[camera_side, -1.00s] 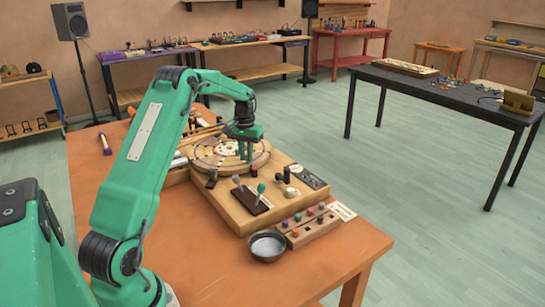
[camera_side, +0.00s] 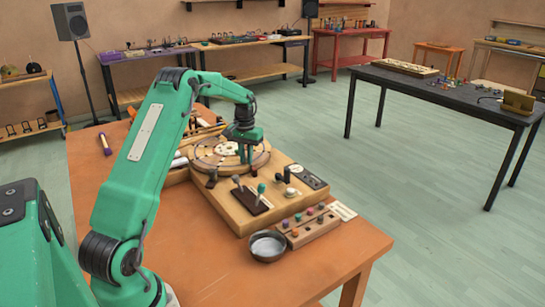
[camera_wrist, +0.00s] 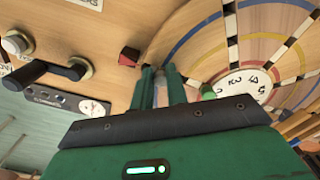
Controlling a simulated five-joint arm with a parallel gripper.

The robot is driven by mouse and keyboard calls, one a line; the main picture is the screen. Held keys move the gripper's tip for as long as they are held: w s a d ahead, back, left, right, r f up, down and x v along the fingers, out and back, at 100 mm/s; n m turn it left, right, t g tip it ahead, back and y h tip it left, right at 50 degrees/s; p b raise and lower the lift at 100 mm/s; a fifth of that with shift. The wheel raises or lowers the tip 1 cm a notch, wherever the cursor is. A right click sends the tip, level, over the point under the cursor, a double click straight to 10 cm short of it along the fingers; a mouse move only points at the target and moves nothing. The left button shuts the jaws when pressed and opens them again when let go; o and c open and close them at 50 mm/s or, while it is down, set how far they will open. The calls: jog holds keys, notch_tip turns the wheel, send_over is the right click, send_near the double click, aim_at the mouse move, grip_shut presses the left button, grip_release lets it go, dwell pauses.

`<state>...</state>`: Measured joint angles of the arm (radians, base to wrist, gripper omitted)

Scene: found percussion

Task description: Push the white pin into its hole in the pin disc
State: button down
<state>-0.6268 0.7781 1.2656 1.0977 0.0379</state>
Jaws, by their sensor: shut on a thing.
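The round wooden pin disc (camera_side: 203,165) lies on the wooden board, with a white dial at its middle. In the wrist view the disc (camera_wrist: 205,30) shows coloured arcs, dark-and-white spokes and the numbered dial (camera_wrist: 245,84). My gripper (camera_side: 247,160) points down over the right part of the disc. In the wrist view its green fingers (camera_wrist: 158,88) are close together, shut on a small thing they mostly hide. I cannot make out the white pin or its hole for certain. A small green piece (camera_wrist: 208,92) stands at the dial's edge, beside the fingers.
The board's front holds a dark lever plate (camera_side: 252,200), knobs and a black handle (camera_wrist: 55,70). A red-topped block (camera_wrist: 129,56) stands near the disc. A metal bowl (camera_side: 267,246) and a block of coloured pegs (camera_side: 306,228) stand in front. The orange table (camera_side: 200,265) is clear at front left.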

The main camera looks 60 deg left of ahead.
jog(key=c, duration=1.3)
grip_release()
jog(key=shift+r, duration=0.15)
jog(key=shift+r, duration=3.75)
